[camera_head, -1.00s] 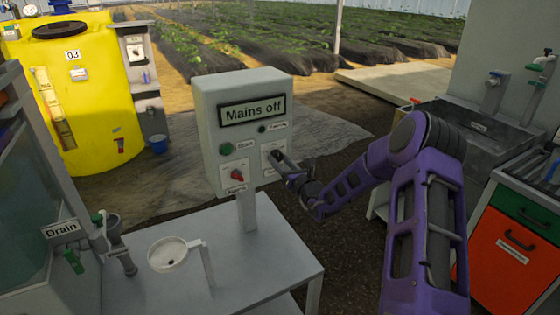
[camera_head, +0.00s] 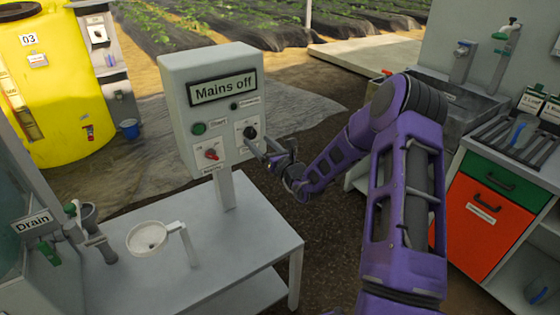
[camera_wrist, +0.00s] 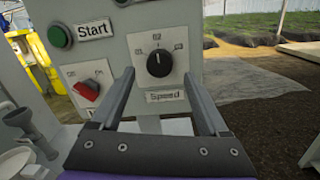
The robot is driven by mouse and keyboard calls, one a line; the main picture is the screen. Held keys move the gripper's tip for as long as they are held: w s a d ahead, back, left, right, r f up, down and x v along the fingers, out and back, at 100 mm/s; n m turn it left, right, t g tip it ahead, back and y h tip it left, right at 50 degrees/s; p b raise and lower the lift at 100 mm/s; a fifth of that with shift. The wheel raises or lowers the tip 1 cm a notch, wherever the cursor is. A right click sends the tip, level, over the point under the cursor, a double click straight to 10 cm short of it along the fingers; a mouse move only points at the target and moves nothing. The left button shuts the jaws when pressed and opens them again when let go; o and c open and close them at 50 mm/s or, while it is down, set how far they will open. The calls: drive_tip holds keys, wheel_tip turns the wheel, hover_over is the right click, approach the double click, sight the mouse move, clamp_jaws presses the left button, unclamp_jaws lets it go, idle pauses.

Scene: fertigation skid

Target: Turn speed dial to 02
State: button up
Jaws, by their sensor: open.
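The speed dial (camera_wrist: 158,63) is a round black knob on a white plate marked "Speed", on the front of the grey control box (camera_head: 175,105). Its white pointer line points up, toward the mark at the top that reads 02. In the head view the dial (camera_head: 250,132) shows at the box's lower right. My gripper (camera_wrist: 158,76) is open and empty. In the wrist view its fingertips lie left and right of the dial, low on the plate, and appear apart from it. In the head view my gripper (camera_head: 266,147) is just in front of the dial.
A red switch (camera_wrist: 86,90) and a green Start button (camera_wrist: 59,36) are left of the dial. A sink (camera_head: 450,100) is right.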

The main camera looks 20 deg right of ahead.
drive_tip(key=v, duration=1.4)
drive_tip(key=shift+f, duration=0.1)
